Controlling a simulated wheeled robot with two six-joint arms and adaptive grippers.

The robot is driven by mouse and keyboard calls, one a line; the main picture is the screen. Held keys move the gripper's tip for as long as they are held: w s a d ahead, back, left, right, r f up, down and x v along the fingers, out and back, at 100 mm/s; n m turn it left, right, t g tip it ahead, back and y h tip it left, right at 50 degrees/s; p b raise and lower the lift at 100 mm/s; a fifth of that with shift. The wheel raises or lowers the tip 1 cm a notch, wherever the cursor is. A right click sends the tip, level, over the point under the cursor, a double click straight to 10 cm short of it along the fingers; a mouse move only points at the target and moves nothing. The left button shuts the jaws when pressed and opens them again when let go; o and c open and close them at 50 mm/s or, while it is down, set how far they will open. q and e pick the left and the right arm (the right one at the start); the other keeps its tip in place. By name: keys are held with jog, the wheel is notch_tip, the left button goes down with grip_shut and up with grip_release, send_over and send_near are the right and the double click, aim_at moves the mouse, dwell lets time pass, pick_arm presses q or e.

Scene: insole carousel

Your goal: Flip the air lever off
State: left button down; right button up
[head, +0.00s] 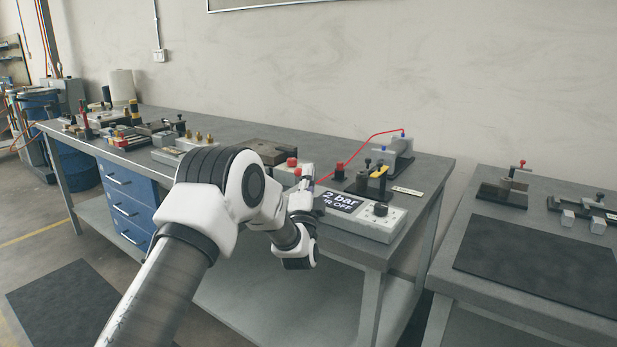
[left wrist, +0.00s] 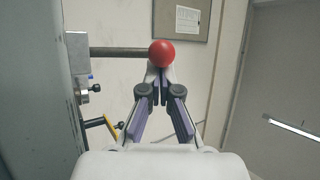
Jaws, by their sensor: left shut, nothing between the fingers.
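The air lever shows in the left wrist view as a dark horizontal rod (left wrist: 118,51) ending in a red ball (left wrist: 161,53). My left gripper (left wrist: 160,72) is shut and empty, its fingertips at the lower edge of the ball; I cannot tell whether they touch it. In the head view, my left gripper (head: 306,176) is at the grey control box (head: 370,226), and my arm hides part of it. The box's dark display (head: 340,202) reads "2 bar" and, partly hidden, "R OFF". My right gripper is not in view.
A red hose (head: 362,146) runs behind the box to a grey fixture (head: 398,150). A black knob (head: 380,209) sits on the box's right part. Tools and blocks crowd the bench's left. A second table (head: 450,265) with a dark mat (head: 540,258) stands right.

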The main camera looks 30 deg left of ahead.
pick_arm(q)
jog(key=shift+d+f, duration=0.1)
jog(key=shift+f, duration=0.05)
jog(key=shift+s+d+f, duration=0.15)
jog(key=shift+s+f, duration=0.05)
jog(key=shift+s, duration=0.1)
jog(key=v, duration=1.1)
jog(key=shift+s, duration=0.15)
jog(key=shift+r, duration=0.1)
